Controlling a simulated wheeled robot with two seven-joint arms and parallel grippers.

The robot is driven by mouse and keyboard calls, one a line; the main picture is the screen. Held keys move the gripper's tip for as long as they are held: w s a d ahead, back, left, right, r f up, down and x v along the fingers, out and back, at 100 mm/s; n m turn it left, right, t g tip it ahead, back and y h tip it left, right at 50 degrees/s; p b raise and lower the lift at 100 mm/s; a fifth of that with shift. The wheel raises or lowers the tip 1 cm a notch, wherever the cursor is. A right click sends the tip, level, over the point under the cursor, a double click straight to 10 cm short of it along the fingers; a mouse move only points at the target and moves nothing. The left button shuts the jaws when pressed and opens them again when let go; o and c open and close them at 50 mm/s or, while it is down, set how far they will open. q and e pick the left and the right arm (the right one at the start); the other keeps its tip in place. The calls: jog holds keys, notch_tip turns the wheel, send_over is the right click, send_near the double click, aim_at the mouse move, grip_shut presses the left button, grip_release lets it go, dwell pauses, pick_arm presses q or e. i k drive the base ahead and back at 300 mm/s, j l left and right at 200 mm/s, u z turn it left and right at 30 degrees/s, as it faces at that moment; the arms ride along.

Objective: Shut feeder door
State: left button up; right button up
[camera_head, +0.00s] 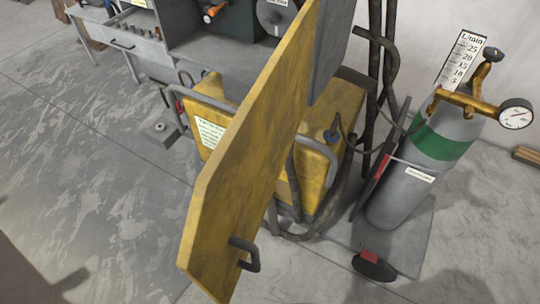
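The feeder door (245,160) is a large yellow panel that stands swung open, crossing the middle of the head view from top to bottom. A dark bar handle (245,254) sits near its lower end. The grey feeder housing (333,45) shows behind the door's upper right edge. Its inside is partly hidden by the door. Neither of my grippers shows in the head view.
A yellow machine body (325,115) with a grey rail stands behind the door. A gas cylinder (415,170) with a gauge (515,114) stands at right. A grey workbench (140,45) is at upper left. The floor at left (80,170) is clear.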

aim_at(232, 194)
jog(key=k+l+u, duration=0.1)
jog(key=k+l, duration=0.25)
jog(key=k, duration=0.15)
jog(key=k+l+u, duration=0.1)
jog(key=k+l, duration=0.25)
jog(key=k, duration=0.15)
jog(key=k+l, duration=0.25)
jog(key=k, duration=0.3)
jog(key=i+l+u, duration=0.05)
